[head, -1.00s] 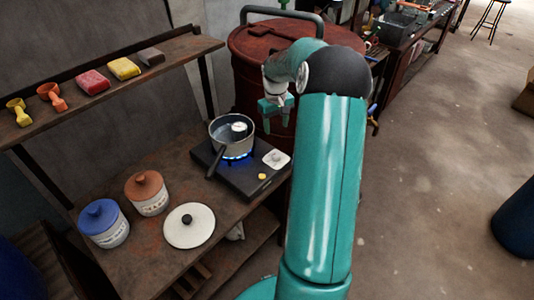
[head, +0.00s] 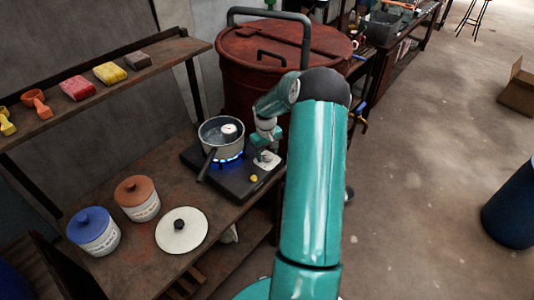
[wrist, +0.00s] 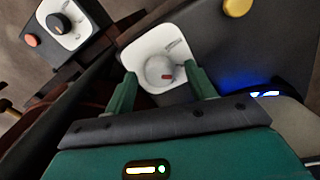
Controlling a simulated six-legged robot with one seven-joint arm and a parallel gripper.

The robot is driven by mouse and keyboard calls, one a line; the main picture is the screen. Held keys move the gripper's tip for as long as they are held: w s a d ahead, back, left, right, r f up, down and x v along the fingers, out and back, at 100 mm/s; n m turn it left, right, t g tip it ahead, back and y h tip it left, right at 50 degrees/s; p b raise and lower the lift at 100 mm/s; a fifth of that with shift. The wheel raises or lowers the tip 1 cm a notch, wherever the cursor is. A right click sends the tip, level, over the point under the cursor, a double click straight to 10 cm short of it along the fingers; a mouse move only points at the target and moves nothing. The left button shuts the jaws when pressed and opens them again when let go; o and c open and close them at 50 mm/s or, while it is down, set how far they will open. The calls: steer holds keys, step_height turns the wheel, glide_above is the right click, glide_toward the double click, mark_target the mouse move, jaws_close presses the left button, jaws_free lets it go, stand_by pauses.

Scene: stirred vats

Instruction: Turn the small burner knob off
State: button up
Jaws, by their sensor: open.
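The small burner (head: 232,184) is a dark flat unit on the bench, with a blue flame lit under a pot (head: 222,135). Its knob plate (head: 268,161) is white and partly hidden by my gripper (head: 264,150) in the head view. In the wrist view the grey round knob (wrist: 160,71) with a red mark sits on the white plate (wrist: 137,53). My gripper (wrist: 161,88) is open, with one green finger on each side of the knob. I cannot tell whether the fingers touch it. A blue glow (wrist: 264,93) shows at the right.
A yellow button (head: 253,178) is on the burner near the plate. A second dial (wrist: 58,23) with an orange button shows at the wrist view's upper left. A red vat (head: 245,75) stands behind; lidded jars (head: 94,235) and a white lid (head: 182,232) are left.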

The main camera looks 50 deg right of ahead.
steer(key=shift+f, duration=0.2)
steer(key=shift+c, duration=0.4)
steer(key=c, duration=0.9)
steer(key=m, duration=1.2)
